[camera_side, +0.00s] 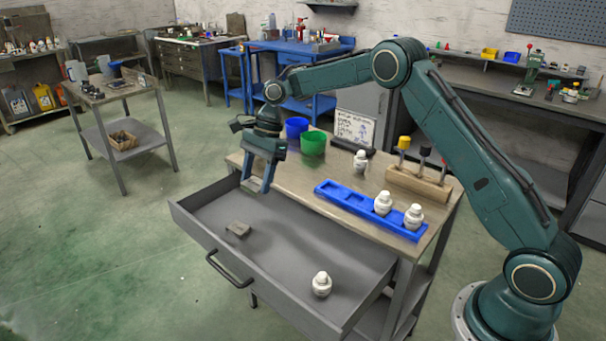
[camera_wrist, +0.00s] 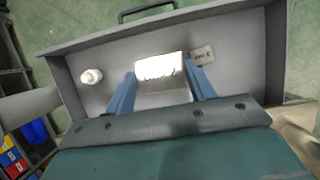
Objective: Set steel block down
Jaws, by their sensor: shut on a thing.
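The steel block (camera_wrist: 160,67) is a bright, pale block with dark markings, seen between the two blue fingers in the wrist view. My gripper (camera_side: 260,188) points down over the far left part of the open grey drawer (camera_side: 290,235). It is shut on the block. In the side view the fingers largely hide the block, and they appear to be above the drawer floor. A small grey piece (camera_side: 238,229) lies on the drawer floor near the handle side. It shows in the wrist view as a labelled piece (camera_wrist: 203,55), right of the held block.
A white bottle-like piece (camera_side: 321,284) stands in the drawer's near right part. On the bench top are a blue tray (camera_side: 345,196) with two white pieces, another white piece (camera_side: 360,161), a green cup (camera_side: 313,143), a blue cup (camera_side: 296,127) and a wooden tool rack (camera_side: 418,186). The drawer's middle is clear.

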